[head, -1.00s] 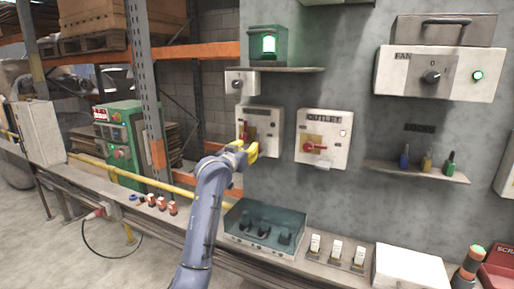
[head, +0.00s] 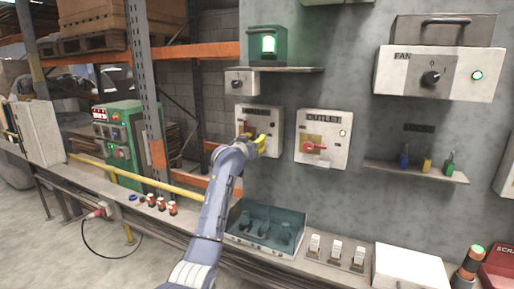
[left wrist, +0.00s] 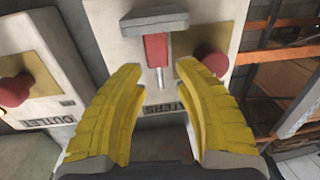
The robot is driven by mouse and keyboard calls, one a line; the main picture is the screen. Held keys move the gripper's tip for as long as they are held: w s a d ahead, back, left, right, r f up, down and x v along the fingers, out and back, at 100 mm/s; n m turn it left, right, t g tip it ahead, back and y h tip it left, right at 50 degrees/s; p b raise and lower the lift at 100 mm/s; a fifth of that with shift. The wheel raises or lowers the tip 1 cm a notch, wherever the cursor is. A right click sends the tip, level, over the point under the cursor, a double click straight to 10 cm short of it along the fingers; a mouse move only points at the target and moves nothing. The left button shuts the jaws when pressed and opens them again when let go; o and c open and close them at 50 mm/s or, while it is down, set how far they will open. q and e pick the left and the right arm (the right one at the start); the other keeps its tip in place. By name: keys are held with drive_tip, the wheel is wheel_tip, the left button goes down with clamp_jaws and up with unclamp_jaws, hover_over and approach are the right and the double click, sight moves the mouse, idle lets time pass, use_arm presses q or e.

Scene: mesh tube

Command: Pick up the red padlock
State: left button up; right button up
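The red padlock (left wrist: 155,48) appears in the left wrist view as a red body with a grey end and a thin grey metal part, at the front of a pale switch box (left wrist: 180,90). That box also shows in the head view (head: 267,114), mounted on the wall left of the OUTLET box. My left gripper (left wrist: 160,80) has its yellow fingers spread, with the padlock ahead of the gap between them and nothing held. In the head view the gripper (head: 254,139) is in front of the box and hides its lower part. My right gripper is in neither view.
A red knob (left wrist: 213,62) sits beside the padlock. The OUTLET box (head: 322,137) is close on the right. Blue, yellow and green padlocks (head: 427,164) are on a wall shelf. Below, a teal case (head: 262,247) stands on the bench.

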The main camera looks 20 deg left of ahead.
use_arm(q)
drive_tip(key=shift+w+d, duration=0.1)
drive_tip(key=shift+w, duration=1)
drive_tip(key=shift+c, duration=0.3)
clamp_jaws()
